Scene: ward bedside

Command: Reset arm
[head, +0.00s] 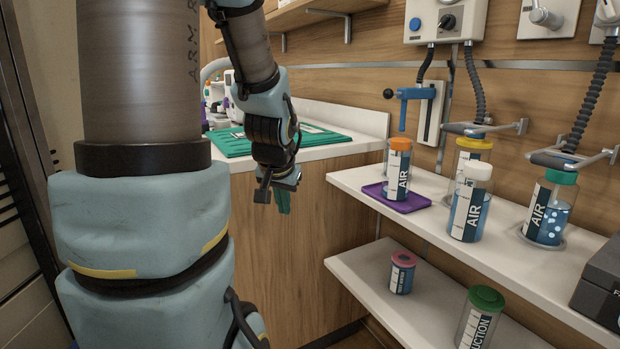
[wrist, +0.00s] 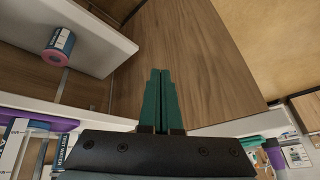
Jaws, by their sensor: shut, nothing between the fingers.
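My gripper (head: 283,201) hangs at the end of my arm in front of the wooden cabinet side, below the edge of the white counter. Its green fingers point down, and nothing is between them. In the wrist view my gripper (wrist: 160,75) shows its two green fingers pressed together, with a wood panel behind them. The fingers appear apart from the counter and shelves. My upper arm fills the left of the head view and hides what lies behind it.
A white upper shelf (head: 500,252) at right carries several AIR bottles, one with an orange lid (head: 397,170) on a purple tray (head: 377,191). The lower shelf (head: 362,280) holds a pink-lidded jar (head: 402,272) and a green-lidded jar (head: 480,318). A green mat (head: 228,142) lies on the counter (head: 365,125).

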